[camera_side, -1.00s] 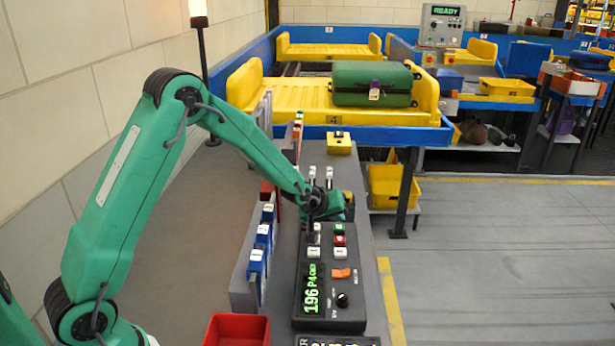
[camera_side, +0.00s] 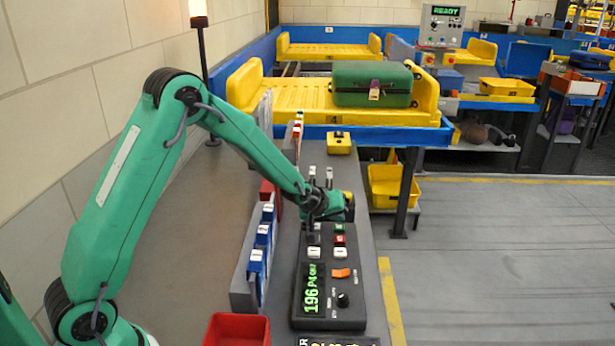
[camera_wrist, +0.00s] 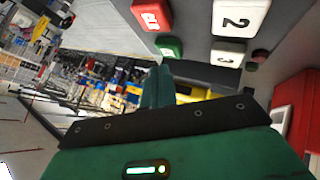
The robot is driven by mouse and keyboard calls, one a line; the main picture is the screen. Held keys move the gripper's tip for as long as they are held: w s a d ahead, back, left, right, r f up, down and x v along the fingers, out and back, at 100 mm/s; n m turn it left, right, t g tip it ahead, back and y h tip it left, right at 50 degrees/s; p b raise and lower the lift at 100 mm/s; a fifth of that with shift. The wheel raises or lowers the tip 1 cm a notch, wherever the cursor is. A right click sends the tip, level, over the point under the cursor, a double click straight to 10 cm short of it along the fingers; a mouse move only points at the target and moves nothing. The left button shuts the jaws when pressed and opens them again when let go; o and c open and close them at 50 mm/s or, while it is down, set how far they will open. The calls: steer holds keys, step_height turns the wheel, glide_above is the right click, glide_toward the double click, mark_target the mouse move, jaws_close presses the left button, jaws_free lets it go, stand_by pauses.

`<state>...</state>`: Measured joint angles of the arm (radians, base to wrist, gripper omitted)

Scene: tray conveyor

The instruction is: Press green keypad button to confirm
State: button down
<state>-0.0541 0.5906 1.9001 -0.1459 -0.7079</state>
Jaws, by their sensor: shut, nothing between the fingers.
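The keypad box (camera_side: 313,318) lies on the grey bench in the side view. Its green button (camera_side: 339,228) sits just above a red button (camera_side: 340,239). In the wrist view the green button (camera_wrist: 168,47) shows past my fingertips, with the red button (camera_wrist: 152,14) above it. My gripper (camera_wrist: 157,74) is shut and empty, its teal fingers side by side just below the green button in the picture. In the side view my gripper (camera_side: 325,210) is low over the keypad's far end. I cannot tell whether the tips touch the button.
White keys (camera_wrist: 238,18) sit beside the coloured ones. The keypad also has a green display (camera_side: 311,288), an orange switch (camera_side: 341,273) and a black knob (camera_side: 343,299). Blue blocks (camera_side: 257,260) stand to its left; a red bin (camera_side: 238,328) is near the front.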

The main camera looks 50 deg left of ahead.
mark_target(337, 229)
steer(key=shift+d+f, duration=0.15)
steer(key=shift+f, duration=0.75)
stand_by(1.6)
steer(key=shift+r, duration=0.1)
stand_by(0.3)
steer(key=shift+r, duration=0.75)
steer(key=shift+r, duration=0.2)
steer(key=shift+r, duration=2.3)
